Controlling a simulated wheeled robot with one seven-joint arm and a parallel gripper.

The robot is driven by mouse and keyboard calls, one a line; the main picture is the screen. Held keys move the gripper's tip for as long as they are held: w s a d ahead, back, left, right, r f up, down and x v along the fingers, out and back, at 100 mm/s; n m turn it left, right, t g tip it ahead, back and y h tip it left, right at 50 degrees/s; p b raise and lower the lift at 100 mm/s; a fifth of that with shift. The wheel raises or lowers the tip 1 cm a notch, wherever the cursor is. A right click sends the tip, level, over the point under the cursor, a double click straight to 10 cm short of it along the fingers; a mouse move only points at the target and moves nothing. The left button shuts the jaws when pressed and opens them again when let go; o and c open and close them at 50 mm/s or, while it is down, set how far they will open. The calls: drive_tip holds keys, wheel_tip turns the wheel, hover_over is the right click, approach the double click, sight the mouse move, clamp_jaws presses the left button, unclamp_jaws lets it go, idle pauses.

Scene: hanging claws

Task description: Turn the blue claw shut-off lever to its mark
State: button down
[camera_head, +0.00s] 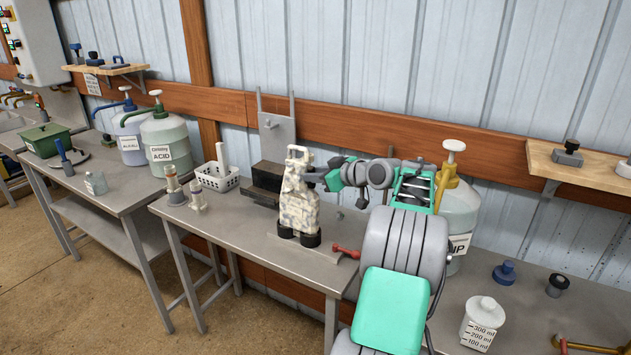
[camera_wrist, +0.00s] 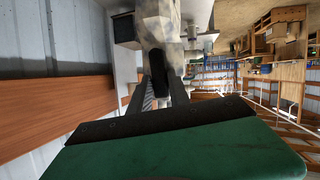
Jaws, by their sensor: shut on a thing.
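A tall thing with a mottled white and grey camouflage pattern (camera_head: 298,195) stands upright on dark feet on the middle bench. My gripper (camera_head: 318,177) reaches it from the right, at its upper part. In the wrist view my gripper (camera_wrist: 160,90) is shut on a dark part (camera_wrist: 159,68) that adjoins the mottled body (camera_wrist: 163,25). I cannot tell whether this dark part is a lever. A small blue-handled lever (camera_head: 62,151) stands on the left bench, far from my gripper. I cannot make out a mark by it.
A dark box (camera_head: 268,178) and a grey upright plate (camera_head: 277,135) stand behind the mottled thing. A red lever (camera_head: 346,251) sits at the bench's front right. A white basket (camera_head: 216,177) is to the left. A large jug (camera_head: 460,205) stands behind my arm.

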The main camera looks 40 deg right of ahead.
sight(303, 187)
drive_tip(key=shift+s+a+f+n+b, duration=0.1)
drive_tip(key=shift+a+f+n+b, duration=0.25)
drive_tip(key=shift+b, duration=1.85)
drive_tip(key=f+n+t+h+b, duration=0.1)
drive_tip(key=n+b, duration=0.1)
drive_tip(key=b, duration=0.5)
drive_tip(key=a+n+t+b, duration=0.1)
drive_tip(key=b, duration=0.6)
drive_tip(key=f+n+t+h+b, duration=0.1)
drive_tip(key=n+b, duration=0.1)
drive_tip(key=b, duration=0.6)
drive_tip(key=shift+s+a+f+n+h, duration=0.3)
drive_tip(key=shift+s+a+n, duration=0.05)
drive_tip(key=shift+a, duration=0.05)
drive_tip(key=f+n+t+b, duration=0.1)
drive_tip(key=n+b, duration=0.1)
drive_tip(key=b, duration=0.4)
drive_tip(key=shift+a, duration=0.15)
drive_tip(key=n+b, duration=0.1)
drive_tip(key=b, duration=0.1)
drive_tip(key=n+t+b, duration=0.1)
drive_tip(key=n+b, duration=0.1)
drive_tip(key=b, duration=0.1)
drive_tip(key=shift+s+a+f, duration=0.1)
drive_tip(key=shift+f, duration=0.2)
drive_tip(key=shift+n+t+b, duration=0.5)
drive_tip(key=shift+n+b, duration=0.1)
drive_tip(key=shift+b, duration=0.4)
drive_tip(key=shift+r+n, duration=0.15)
drive_tip(key=shift+n, duration=0.15)
